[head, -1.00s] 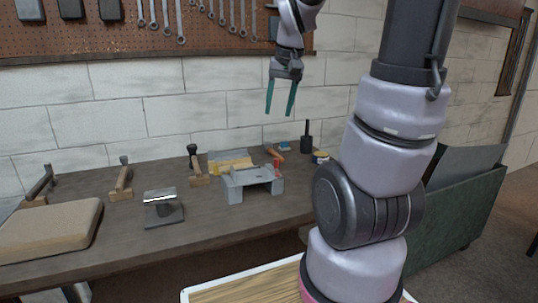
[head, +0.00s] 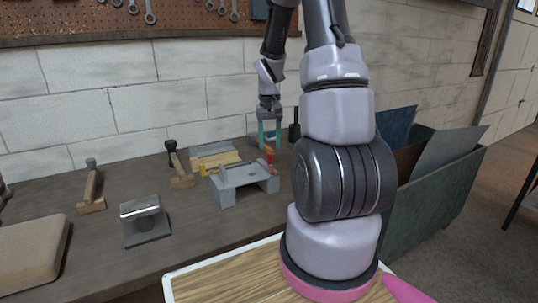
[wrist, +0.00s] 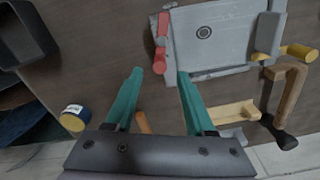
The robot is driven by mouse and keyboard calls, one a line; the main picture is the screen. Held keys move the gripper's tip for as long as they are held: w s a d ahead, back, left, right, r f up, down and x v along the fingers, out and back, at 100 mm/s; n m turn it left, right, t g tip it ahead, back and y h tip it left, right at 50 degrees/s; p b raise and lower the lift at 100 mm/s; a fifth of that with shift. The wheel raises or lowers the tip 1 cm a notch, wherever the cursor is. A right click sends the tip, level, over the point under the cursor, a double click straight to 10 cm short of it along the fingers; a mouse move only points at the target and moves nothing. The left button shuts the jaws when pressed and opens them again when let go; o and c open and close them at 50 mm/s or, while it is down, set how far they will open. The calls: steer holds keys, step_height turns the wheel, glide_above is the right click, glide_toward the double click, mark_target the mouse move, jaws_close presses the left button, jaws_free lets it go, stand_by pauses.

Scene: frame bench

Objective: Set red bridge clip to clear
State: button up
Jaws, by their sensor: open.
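The red bridge clip (head: 269,156) is at the right end of the grey bridge fixture (head: 243,176) on the bench. In the wrist view the red clip (wrist: 161,45) lies along the side edge of the grey plate (wrist: 225,45), just beyond the fingertips. My gripper (head: 269,143) is upright over that end of the fixture with its teal fingers pointing down. In the wrist view my gripper (wrist: 160,75) is open, with nothing held between the fingertips. I cannot tell whether a finger touches the clip.
Yellow parts (wrist: 266,57) sit at the plate's other side. A wooden-handled tool (wrist: 284,95) and a small yellow-banded jar (wrist: 73,118) lie near. A metal block (head: 145,222) and a tan pad (head: 30,250) stand left on the bench. A green bin (head: 430,200) is right.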

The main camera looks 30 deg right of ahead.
mark_target(270, 153)
step_height(270, 153, down, 5)
stand_by(0.3)
jaws_close()
